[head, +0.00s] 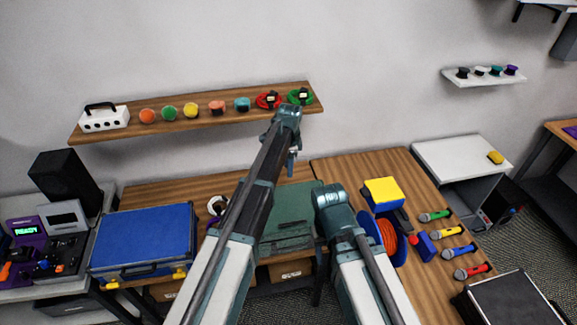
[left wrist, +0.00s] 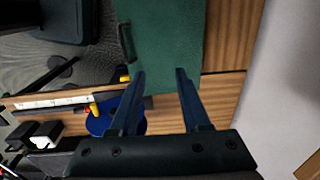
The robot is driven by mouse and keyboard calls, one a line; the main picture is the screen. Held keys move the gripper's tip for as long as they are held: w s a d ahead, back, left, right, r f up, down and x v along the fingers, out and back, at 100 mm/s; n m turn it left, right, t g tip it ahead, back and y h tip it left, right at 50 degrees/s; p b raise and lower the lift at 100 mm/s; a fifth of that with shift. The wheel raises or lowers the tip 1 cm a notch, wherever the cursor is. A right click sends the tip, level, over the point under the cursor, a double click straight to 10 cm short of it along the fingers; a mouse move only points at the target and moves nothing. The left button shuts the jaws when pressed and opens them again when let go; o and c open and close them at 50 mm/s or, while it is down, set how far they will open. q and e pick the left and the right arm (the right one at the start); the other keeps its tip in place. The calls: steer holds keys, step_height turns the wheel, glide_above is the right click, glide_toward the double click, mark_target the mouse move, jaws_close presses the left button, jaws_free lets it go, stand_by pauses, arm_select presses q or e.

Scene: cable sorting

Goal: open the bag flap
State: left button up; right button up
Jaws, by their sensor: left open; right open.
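The green bag (head: 290,232) lies on the wooden table in the middle of the head view, partly hidden by my arms. In the left wrist view its green surface (left wrist: 165,40) fills the top middle, with a dark handle (left wrist: 126,42) at its left edge. My left gripper (head: 292,165) points down over the bag's far side. In the left wrist view its two fingers (left wrist: 160,72) are apart with nothing between them. I cannot tell whether they touch the bag. My right gripper (head: 318,285) is mostly hidden by its arm, near the table's front edge.
A blue case (head: 142,238) stands left of the bag. A blue spool with orange cable (head: 390,238), a yellow-topped box (head: 382,192) and several microphones (head: 455,252) are on the right. The wooden shelf (head: 215,115) with coloured items is on the wall behind my left arm.

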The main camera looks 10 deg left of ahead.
stand_by(0.3)
arm_select(q)
steer(key=s+f+n+b, duration=0.3)
steer(key=s+f+b, duration=0.4)
steer(key=s, duration=0.4)
steer(key=s+d+f+n+b, duration=0.1)
steer(key=s+f+n+b, duration=0.3)
steer(key=s+f+b, duration=0.4)
steer(key=s+d+f+n+g+y+b, duration=0.1)
steer(key=s+f+n+b, duration=0.2)
steer(key=s+f+b, duration=0.5)
steer(key=s, duration=0.6)
steer(key=shift+d+n, duration=0.15)
steer(key=shift+n, duration=0.15)
steer(key=shift+w, duration=0.15)
steer(key=w+r+m+t+p, duration=0.1)
steer(key=w+r+m+p, duration=0.4)
steer(key=w+r+p, duration=0.3)
steer(key=w+d+r+m+t+p, duration=0.1)
steer(key=w+r+m+p, duration=0.4)
steer(key=w, duration=0.9)
step_height(320, 180, up, 4)
steer(key=p, duration=0.3)
steer(key=shift+f+m+h, duration=0.2)
steer(key=shift+m+h, duration=0.1)
steer(key=shift+d+f, duration=0.1)
